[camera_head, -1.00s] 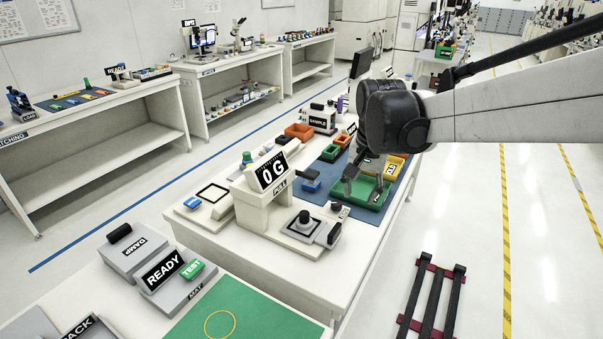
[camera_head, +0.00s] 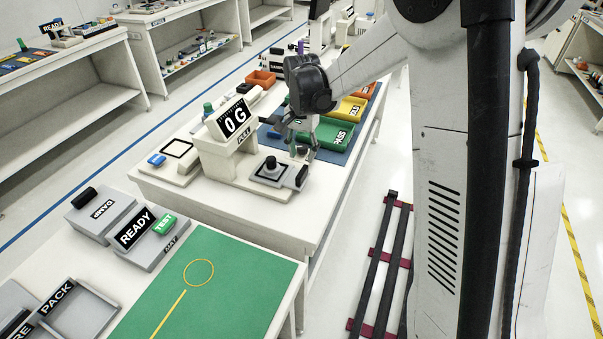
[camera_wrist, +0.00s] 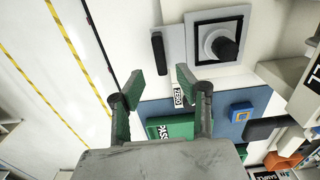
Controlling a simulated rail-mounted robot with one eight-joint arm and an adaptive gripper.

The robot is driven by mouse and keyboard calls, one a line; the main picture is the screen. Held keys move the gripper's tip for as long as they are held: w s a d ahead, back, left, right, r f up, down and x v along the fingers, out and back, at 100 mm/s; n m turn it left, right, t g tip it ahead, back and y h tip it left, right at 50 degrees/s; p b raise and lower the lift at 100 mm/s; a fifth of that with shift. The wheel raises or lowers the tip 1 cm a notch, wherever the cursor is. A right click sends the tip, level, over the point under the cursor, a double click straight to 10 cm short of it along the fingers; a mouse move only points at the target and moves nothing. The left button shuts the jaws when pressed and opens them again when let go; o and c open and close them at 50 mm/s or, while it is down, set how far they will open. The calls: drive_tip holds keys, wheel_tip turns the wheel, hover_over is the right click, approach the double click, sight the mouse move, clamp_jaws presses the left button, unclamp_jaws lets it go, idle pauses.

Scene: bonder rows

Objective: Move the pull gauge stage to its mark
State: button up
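The pull gauge (camera_head: 235,135) stands on the white bench with a tilted display reading 0G. Its stage (camera_head: 268,178) is a pale plate in front, with a black square, a round black knob and a dark bar handle at its right end. In the wrist view the stage (camera_wrist: 190,32) lies ahead of my gripper, with the bar handle (camera_wrist: 158,52) just beyond the fingertips. My gripper (camera_wrist: 160,82) is open and empty, apart from the handle. In the head view my gripper (camera_head: 300,145) hangs just behind the stage. I cannot tell which marking is the mark.
A green PASS tray (camera_head: 330,134) and a yellow tray (camera_head: 350,109) stand on the blue mat close behind my gripper. A black-outlined square pad (camera_head: 178,149) lies left of the gauge. A nearer bench has a green mat (camera_head: 230,268). Open floor lies to the right.

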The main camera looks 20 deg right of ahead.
sight(302, 171)
wheel_tip(302, 171, down, 8)
drive_tip(key=shift+f, duration=0.2)
drive_tip(key=shift+c, duration=0.2)
clamp_jaws()
